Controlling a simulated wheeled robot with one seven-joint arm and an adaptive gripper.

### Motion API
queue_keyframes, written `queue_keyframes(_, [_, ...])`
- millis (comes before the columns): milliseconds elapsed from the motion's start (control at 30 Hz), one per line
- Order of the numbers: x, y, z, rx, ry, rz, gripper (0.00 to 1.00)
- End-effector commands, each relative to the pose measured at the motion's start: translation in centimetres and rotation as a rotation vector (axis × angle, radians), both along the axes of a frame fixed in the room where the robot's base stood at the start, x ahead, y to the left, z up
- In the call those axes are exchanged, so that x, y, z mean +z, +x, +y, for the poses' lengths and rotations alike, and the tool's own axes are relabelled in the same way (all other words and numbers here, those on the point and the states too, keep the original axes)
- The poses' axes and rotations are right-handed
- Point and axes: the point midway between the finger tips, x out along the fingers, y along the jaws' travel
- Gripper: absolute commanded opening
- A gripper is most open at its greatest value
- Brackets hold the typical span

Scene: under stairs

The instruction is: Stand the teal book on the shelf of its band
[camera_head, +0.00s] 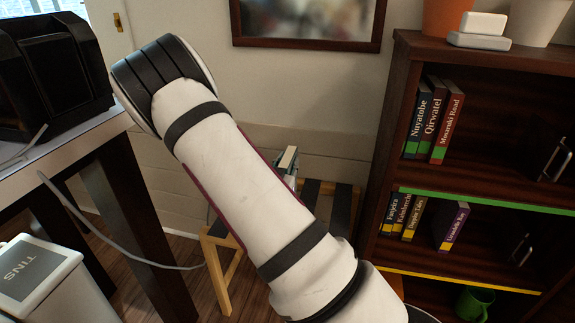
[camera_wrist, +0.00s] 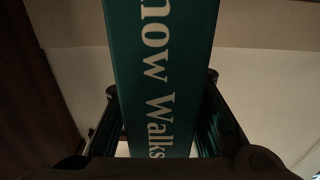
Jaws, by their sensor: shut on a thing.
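The teal book (camera_wrist: 165,60) fills the middle of the wrist view, with "now Walks" in pale letters on its spine. My gripper (camera_wrist: 162,85) is shut on it, one finger at each side. In the head view the book (camera_head: 289,158) shows only in part, pale page edges up, behind my arm; its coloured band cannot be made out. The bookcase (camera_head: 385,140) stands at the right. Its upper shelf has a green edge strip (camera_head: 490,202) and green-banded books (camera_head: 432,120). The lower shelf has a yellow strip (camera_head: 460,280) and yellow-banded books (camera_head: 405,215).
A metal bookend (camera_head: 553,160) stands on the upper shelf and another (camera_head: 522,248) on the lower, with free room beside the books. A green mug (camera_head: 475,302) sits below. A wooden stool (camera_head: 215,262) is behind my arm. A table (camera_head: 75,148) stands left.

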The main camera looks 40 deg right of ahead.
Motion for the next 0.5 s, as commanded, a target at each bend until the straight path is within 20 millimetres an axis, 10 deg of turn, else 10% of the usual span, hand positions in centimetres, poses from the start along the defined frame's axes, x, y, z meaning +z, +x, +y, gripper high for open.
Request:
queue_keyframes(67, [-0.22, 0.01, -0.01, 0.000, -0.002, -0.001, 0.00])
queue_keyframes(100, [-0.28, 0.00, 0.01, 0.000, 0.000, 0.000, 0.31])
queue_keyframes(167, [-0.22, 0.00, 0.01, 0.000, 0.000, 0.000, 0.44])
queue_keyframes(500, [-0.13, 0.00, 0.01, 0.000, -0.001, 0.001, 0.46])
